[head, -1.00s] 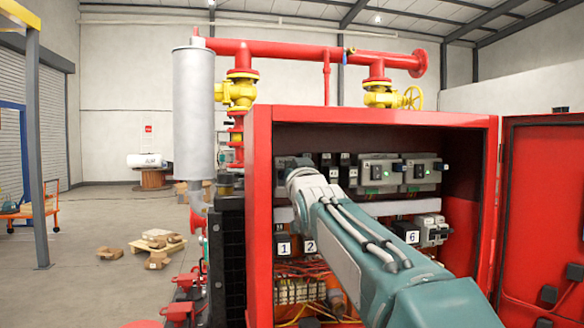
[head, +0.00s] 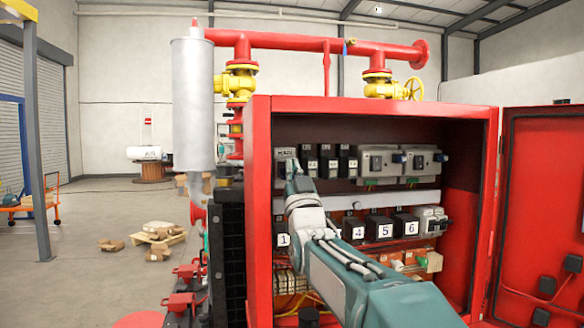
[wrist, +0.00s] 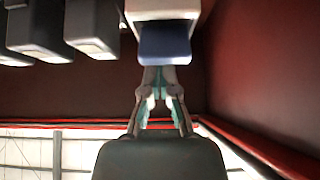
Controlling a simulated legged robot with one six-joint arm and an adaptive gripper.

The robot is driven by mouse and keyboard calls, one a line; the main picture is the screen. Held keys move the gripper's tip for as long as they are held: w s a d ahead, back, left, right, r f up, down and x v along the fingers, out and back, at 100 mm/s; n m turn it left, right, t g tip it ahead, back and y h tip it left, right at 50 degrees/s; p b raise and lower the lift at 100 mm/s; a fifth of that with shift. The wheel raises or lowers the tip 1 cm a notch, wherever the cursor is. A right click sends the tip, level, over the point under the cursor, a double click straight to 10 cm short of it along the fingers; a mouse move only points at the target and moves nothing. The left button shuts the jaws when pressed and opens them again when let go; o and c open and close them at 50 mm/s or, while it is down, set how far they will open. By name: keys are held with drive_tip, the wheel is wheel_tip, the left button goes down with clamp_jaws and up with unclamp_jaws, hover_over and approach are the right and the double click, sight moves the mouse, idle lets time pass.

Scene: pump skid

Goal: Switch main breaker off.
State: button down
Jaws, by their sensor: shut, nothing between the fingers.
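In the head view, a grey breaker (head: 285,154) with a small label sits at the left end of the upper row in the red cabinet. I take it as the main breaker, but its label is too small to read. In the wrist view, a pale breaker housing (wrist: 165,9) with a blue lever (wrist: 165,43) shows at the top. My gripper (wrist: 157,76) is shut and empty, its tips just below the blue lever in the picture. I cannot tell whether they touch it.
Small black breakers (head: 327,162) and grey switch boxes (head: 381,161) line the upper row. Numbered dark breakers (head: 379,229) fill the lower row. The cabinet door (head: 540,200) stands open at right. A red side wall (wrist: 255,60) is close by in the wrist view.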

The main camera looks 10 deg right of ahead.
drive_tip(key=shift+r, duration=0.1)
drive_tip(key=v, duration=0.8)
drive_tip(key=shift+f, duration=0.3)
idle(0.3)
drive_tip(key=s+f+g, duration=2)
drive_tip(key=s+f, duration=0.9)
drive_tip(key=f, duration=0.3)
drive_tip(key=shift+s+a, duration=0.25)
drive_tip(key=shift+s, duration=0.05)
drive_tip(key=shift+f, duration=0.15)
